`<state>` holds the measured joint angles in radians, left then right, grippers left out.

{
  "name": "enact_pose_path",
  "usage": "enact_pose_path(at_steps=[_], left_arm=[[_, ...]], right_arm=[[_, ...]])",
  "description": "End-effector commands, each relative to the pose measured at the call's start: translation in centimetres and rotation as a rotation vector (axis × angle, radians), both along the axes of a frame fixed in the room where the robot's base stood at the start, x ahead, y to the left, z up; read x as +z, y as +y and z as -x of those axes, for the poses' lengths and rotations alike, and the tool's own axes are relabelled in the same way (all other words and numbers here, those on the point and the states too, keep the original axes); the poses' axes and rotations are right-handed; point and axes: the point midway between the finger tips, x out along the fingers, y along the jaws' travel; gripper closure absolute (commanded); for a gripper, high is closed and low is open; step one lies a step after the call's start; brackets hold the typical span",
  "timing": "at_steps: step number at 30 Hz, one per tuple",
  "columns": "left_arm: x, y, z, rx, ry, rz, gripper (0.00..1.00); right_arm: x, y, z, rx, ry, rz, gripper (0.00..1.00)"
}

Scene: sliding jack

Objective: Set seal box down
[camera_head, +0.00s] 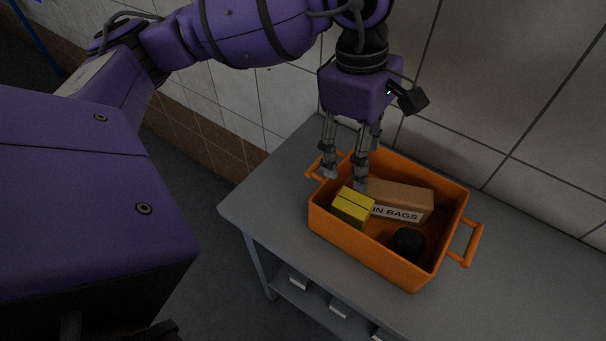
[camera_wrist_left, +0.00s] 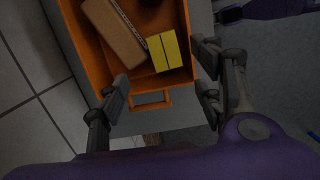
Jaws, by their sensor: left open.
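The yellow box (camera_head: 352,208) with a dark line across it is the likely seal box; I read no label on it. It is inside the orange crate (camera_head: 367,248), at the crate's left end, close beside the cardboard box. I cannot tell whether it lies flat on the crate floor. My left gripper (camera_head: 345,177) points down over the left end of the crate, fingers apart and empty. In the left wrist view, the yellow box (camera_wrist_left: 164,51) shows beyond the spread fingertips (camera_wrist_left: 162,72). My right gripper is not in view.
A cardboard box (camera_head: 402,200) lettered "IN BAGS" and a dark round thing (camera_head: 408,241) are also in the crate. The crate stands on a grey table (camera_head: 275,200) against a tiled wall (camera_head: 500,90). The tabletop is bare left and right of it.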

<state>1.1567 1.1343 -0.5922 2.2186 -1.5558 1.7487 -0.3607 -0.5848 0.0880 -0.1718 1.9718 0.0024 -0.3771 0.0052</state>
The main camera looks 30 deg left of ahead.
Motion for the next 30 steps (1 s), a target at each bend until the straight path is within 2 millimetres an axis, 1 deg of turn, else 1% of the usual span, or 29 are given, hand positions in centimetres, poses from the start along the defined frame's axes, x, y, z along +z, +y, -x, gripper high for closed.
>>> enact_pose_path(at_steps=[1, 3, 7, 30], left_arm=[[0.9, 0.1, -0.2, 0.000, -0.005, 0.000, 0.39], [1.6, 0.2, -0.1, -0.001, -0.003, 0.001, 0.39], [2.4, 0.3, -0.1, -0.001, -0.002, 0.000, 0.39], [2.5, 0.3, -0.1, -0.001, -0.001, 0.001, 0.39]], right_arm=[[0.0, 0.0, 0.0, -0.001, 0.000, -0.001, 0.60], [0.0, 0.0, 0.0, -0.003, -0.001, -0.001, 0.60], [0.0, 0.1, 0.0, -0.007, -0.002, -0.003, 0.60], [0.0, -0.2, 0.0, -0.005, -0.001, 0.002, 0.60]])
